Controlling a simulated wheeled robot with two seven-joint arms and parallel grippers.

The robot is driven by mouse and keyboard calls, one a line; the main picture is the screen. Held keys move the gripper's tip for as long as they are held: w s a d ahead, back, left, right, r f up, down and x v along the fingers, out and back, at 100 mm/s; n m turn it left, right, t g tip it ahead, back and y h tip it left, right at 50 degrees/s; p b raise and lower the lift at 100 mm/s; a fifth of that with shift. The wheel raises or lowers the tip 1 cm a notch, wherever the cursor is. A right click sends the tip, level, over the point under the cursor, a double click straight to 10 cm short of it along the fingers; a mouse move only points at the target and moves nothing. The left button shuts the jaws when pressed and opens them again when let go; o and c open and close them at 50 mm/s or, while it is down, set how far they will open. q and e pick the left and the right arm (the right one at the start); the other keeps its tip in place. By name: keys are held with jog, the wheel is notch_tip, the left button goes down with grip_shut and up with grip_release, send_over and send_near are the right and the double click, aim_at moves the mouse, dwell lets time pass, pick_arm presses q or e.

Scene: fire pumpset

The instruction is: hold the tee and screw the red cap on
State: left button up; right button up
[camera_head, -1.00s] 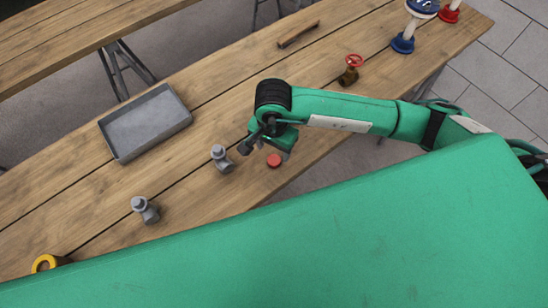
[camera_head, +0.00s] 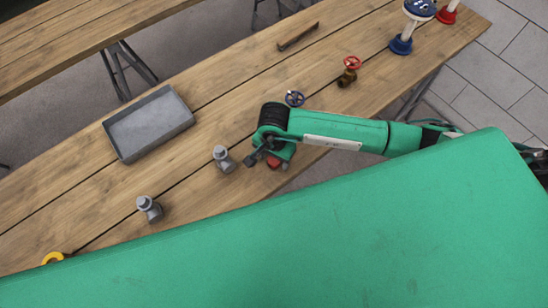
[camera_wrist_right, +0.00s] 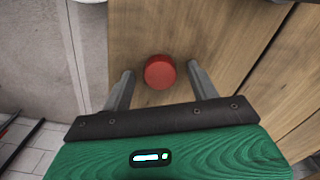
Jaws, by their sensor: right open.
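The red cap (camera_wrist_right: 159,72) is a short round disc on the wooden table. In the right wrist view it lies between the two fingers of my open right gripper (camera_wrist_right: 160,88), apart from both. In the head view the red cap (camera_head: 273,163) is partly hidden by the right gripper (camera_head: 264,162). Two grey tees stand on the table. One tee (camera_head: 223,159) is just left of the right gripper, and the other tee (camera_head: 148,208) is farther left, nearer the front edge. My left gripper is not in view.
A grey metal tray (camera_head: 150,124) lies behind the tees. A blue-wheeled valve (camera_head: 294,98) and a red-wheeled valve (camera_head: 349,70) stand to the right. A hammer-like tool (camera_head: 298,36) lies at the back. A yellow ring (camera_head: 53,258) is at the front left.

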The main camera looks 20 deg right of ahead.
aim_at(274, 160)
jog(key=shift+c, duration=0.2)
jog(key=c, duration=1)
jog(key=shift+r, duration=0.1)
notch_tip(274, 160, up, 20)
jog(key=b, duration=0.4)
